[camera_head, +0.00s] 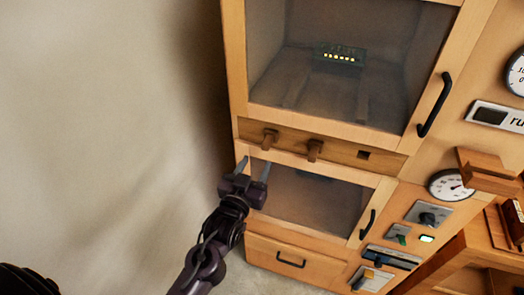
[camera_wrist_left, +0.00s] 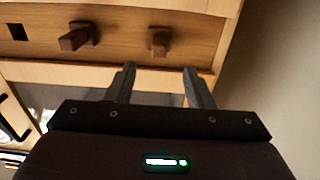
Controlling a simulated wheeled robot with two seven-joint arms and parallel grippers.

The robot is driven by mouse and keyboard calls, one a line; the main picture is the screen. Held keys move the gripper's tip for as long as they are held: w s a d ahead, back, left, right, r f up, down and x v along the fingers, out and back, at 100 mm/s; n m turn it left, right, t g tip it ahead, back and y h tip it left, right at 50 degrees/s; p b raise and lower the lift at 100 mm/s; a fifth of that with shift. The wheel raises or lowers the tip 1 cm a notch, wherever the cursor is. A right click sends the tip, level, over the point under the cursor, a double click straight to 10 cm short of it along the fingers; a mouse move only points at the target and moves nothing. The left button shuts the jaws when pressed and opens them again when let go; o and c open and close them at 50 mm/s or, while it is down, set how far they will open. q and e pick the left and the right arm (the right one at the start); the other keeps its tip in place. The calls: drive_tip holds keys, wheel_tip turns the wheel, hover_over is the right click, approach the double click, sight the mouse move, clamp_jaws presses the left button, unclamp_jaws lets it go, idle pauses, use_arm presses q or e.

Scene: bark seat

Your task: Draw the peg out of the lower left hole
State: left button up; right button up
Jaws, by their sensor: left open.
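A wooden strip (camera_head: 338,150) crosses the cabinet front between two windows. Two brown wooden pegs stick out of it: a left peg (camera_head: 270,138) and a middle peg (camera_head: 314,150). An empty square hole (camera_head: 363,155) is to their right. My left gripper (camera_head: 254,168) is open and empty, just below the left peg in the head view. In the left wrist view, which is turned over, the left peg (camera_wrist_left: 160,40) lies ahead of the gap between the fingers (camera_wrist_left: 159,70), apart from them. The middle peg (camera_wrist_left: 77,38) and the hole (camera_wrist_left: 17,33) are farther left there. My right gripper is not in view.
The upper window (camera_head: 340,65) has a black handle (camera_head: 434,105); the lower window (camera_head: 308,195) and drawer (camera_head: 290,258) have handles too. Dials, switches and a wooden block (camera_head: 490,172) stand at right. The pale wall (camera_head: 105,110) at left is clear.

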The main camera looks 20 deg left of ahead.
use_arm(q)
drive_tip(key=w+b, duration=0.1)
drive_tip(key=w, duration=0.3)
drive_tip(key=w+b, duration=0.1)
drive_tip(key=w, duration=0.3)
drive_tip(key=shift+d+f+b, duration=0.1)
drive_tip(key=shift+d+b, duration=0.1)
drive_tip(key=shift+b, duration=0.2)
drive_tip(key=shift+w, duration=0.95)
drive_tip(key=c, duration=0.9)
drive_tip(key=shift+o, duration=0.2)
drive_tip(key=shift+s+p, duration=0.6)
drive_tip(key=shift+s, duration=0.85)
drive_tip(key=p, duration=0.3)
approach(264, 148)
drive_tip(key=shift+w+d, duration=0.1)
drive_tip(key=shift+w, duration=0.85)
drive_tip(key=shift+f, duration=0.1)
